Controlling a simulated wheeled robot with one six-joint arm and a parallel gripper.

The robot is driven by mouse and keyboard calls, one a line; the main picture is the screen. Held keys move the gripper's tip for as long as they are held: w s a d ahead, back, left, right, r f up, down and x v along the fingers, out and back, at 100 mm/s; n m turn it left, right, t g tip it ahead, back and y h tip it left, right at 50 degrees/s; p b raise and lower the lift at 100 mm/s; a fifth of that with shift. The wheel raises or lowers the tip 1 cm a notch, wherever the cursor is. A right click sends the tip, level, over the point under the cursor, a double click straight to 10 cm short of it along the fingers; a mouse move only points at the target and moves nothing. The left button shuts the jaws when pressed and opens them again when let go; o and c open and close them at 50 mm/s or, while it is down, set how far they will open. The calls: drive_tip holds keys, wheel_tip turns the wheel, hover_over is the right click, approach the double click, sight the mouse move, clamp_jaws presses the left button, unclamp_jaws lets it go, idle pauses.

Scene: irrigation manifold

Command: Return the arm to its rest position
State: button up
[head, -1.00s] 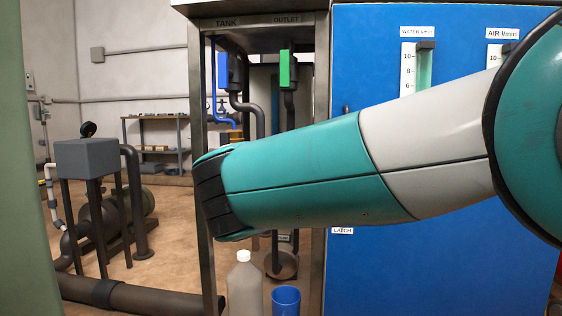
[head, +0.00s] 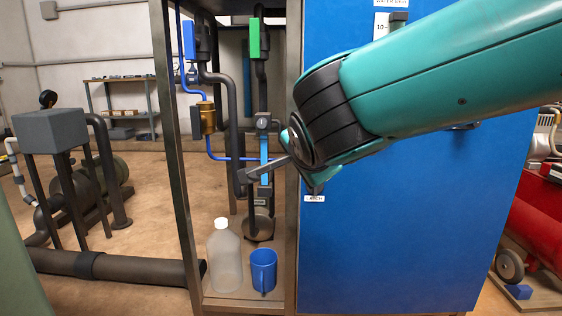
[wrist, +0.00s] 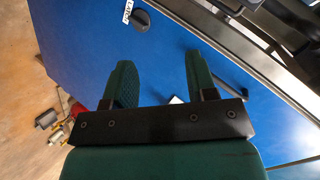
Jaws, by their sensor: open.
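My teal arm (head: 440,85) reaches in from the upper right in the head view, in front of the blue cabinet door (head: 390,230). Its dark joint (head: 330,112) is near the door's left edge, and I cannot make out the fingers clearly there. In the wrist view my gripper (wrist: 160,75) has its two green fingers spread apart with nothing between them. Behind them is the blue door (wrist: 75,60), with a dark knob (wrist: 140,20) beside a LATCH label (wrist: 127,10). In the head view the LATCH label (head: 314,198) is just below the arm.
An open pipe bay stands left of the door, with a translucent bottle (head: 224,258) and a blue cup (head: 263,270) on its floor. A green-handled valve (head: 254,38) is above. A red tank (head: 535,235) is at right. A thick pipe (head: 120,268) lies at lower left.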

drive_tip(key=s+d+n+g+y+p, duration=0.2)
drive_tip(key=s+d+n+g+p, duration=0.3)
drive_tip(key=s+n, duration=0.65)
drive_tip(key=s+d+n+g+y+p, duration=0.25)
drive_tip(key=s+d+n+g, duration=0.45)
drive_tip(key=s, duration=1)
wheel_tip(320, 180, up, 38)
drive_tip(key=p, duration=3.8)
drive_tip(key=shift+a+f+h, duration=0.15)
drive_tip(key=shift+a+h, duration=0.2)
drive_tip(key=shift+h, duration=0.1)
